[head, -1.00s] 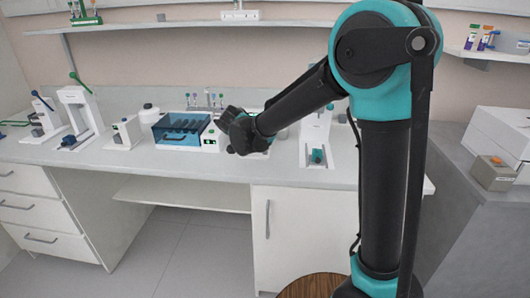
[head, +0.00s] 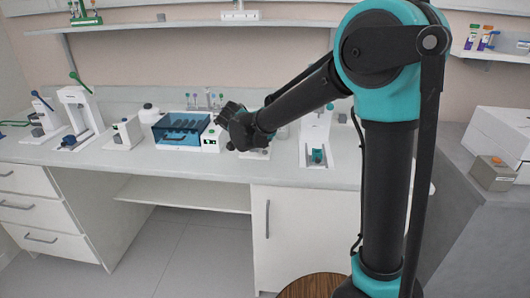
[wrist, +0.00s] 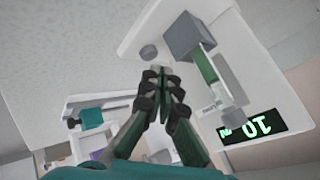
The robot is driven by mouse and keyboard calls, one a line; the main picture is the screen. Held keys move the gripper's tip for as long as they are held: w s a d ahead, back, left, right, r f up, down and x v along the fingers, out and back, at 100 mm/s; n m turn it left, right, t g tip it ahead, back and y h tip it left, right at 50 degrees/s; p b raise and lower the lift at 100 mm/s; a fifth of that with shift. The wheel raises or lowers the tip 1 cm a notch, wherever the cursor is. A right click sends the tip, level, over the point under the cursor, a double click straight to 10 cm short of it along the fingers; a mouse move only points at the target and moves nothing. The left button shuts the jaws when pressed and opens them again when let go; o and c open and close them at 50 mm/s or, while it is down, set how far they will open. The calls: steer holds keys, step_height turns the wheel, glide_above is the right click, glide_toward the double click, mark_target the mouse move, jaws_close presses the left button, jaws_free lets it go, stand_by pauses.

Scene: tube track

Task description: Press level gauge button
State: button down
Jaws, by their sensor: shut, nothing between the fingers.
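The level gauge (wrist: 130,38) fills the upper part of the wrist view as a white base with a grey block, a green tube section and a dark display (wrist: 252,128) with lit green digits. A round grey button (wrist: 148,52) sits on its white base. My gripper (wrist: 161,70) is shut and empty, with its fingertips just beside the button in the picture. I cannot tell whether they touch it. In the head view my gripper (head: 236,128) hangs over the bench and hides part of the device behind it.
A blue-lidded box (head: 180,130) stands left of my gripper. A white stand with a teal part (head: 316,143) is to the right. Several white devices line the bench's left side. The bench front edge (head: 170,182) is clear. A shelf (head: 180,27) runs above.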

mark_target(264, 152)
steer(key=shift+r, duration=0.1)
steer(key=shift+r, duration=2.5)
